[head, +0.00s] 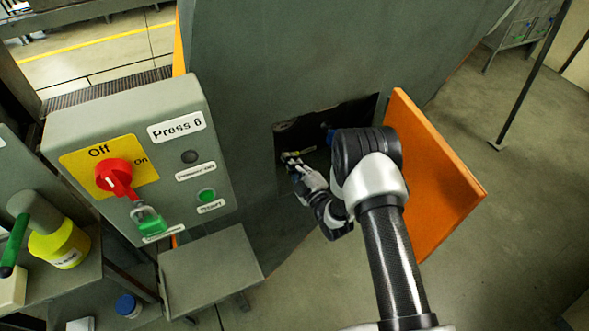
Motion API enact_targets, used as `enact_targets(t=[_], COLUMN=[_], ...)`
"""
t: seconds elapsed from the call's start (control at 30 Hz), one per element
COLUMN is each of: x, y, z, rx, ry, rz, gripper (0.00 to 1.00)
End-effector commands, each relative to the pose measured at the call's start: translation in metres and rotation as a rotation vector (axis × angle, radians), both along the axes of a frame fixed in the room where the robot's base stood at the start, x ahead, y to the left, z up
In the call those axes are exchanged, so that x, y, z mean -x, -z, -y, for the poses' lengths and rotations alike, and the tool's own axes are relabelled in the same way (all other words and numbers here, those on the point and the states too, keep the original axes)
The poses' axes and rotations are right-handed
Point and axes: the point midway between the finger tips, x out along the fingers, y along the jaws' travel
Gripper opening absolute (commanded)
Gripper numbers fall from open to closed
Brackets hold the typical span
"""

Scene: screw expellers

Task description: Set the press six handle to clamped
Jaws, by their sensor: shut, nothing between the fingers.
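The control box labelled Press 6 (178,128) is at the left in the head view. Its red rotary switch (116,177) sits on a yellow plate marked Off and On, with a green padlock (150,221) hanging by it. The grey press body (270,60) has a dark opening (355,112) low on its front. My gripper (291,159) is at this opening, small in the picture and shut, with nothing seen in it. A small pale and yellow part shows by the fingertips. I cannot tell whether it is the handle or whether they touch.
An orange door panel (435,175) stands open to the right of my arm. A grey stand (210,268) is below the control box. A yellow container (60,243) and a blue-capped jar (128,305) are at lower left. Open floor (500,240) lies to the right.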

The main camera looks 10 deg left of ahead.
Motion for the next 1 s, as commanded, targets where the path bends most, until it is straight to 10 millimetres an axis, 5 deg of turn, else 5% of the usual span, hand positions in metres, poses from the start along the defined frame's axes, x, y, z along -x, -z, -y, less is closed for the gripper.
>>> enact_targets(t=[1.0], x=[-0.024], y=[0.008], z=[0.033], rx=[-0.771], ry=[0.001], rz=[-0.523], gripper=[0.0])
